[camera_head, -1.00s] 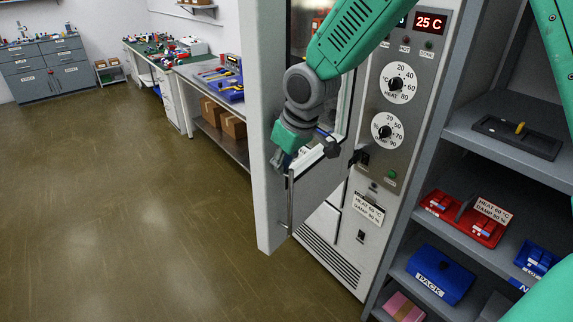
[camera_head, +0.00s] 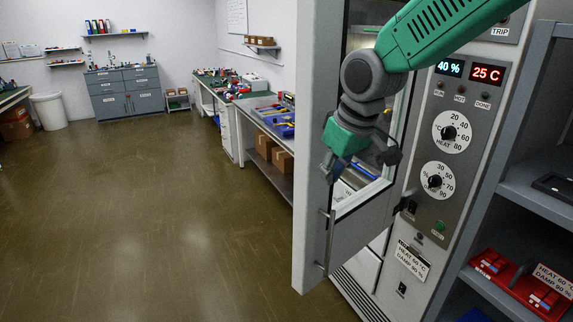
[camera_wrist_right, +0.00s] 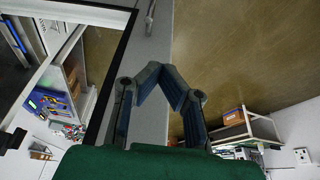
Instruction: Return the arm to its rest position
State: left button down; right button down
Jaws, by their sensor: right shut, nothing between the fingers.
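My right arm (camera_head: 440,35) reaches in from the upper right in the head view. Its right gripper (camera_head: 330,172) points down, over the open cabinet door, above the door's vertical handle (camera_head: 328,240). In the right wrist view the gripper's fingertips (camera_wrist_right: 161,76) meet with nothing between them. The door's edge face (camera_wrist_right: 152,60) runs behind them, and part of the handle (camera_wrist_right: 150,17) shows at the top. I cannot tell whether the gripper touches the door. My left gripper is out of view.
The cabinet's control panel (camera_head: 462,110) has two dials and displays reading 40 % and 25 C. Shelves with a red tray (camera_head: 513,283) stand at the right. A workbench (camera_head: 240,115) runs behind the door. The floor (camera_head: 150,220) at the left is clear.

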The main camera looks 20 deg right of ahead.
jog(key=s+f+g+b, duration=0.1)
jog(key=s+f+b, duration=0.2)
jog(key=f, duration=0.8)
jog(key=s+f+m+b, duration=0.1)
jog(key=s+f+b, duration=0.2)
jog(key=f, duration=0.8)
jog(key=s+f+g+b, duration=0.1)
jog(key=s+f+b, duration=0.2)
jog(key=f, duration=0.8)
jog(key=s+d+f+m+g+h+b, duration=0.1)
jog(key=s+f+b, duration=0.9)
jog(key=s+f, duration=1.1)
jog(key=shift+s+d+f+m, duration=0.25)
jog(key=shift+d+f+m, duration=0.2)
jog(key=shift+f, duration=0.5)
jog(key=shift+w+a, duration=0.15)
jog(key=shift+a, duration=0.1)
jog(key=shift+d, duration=0.2)
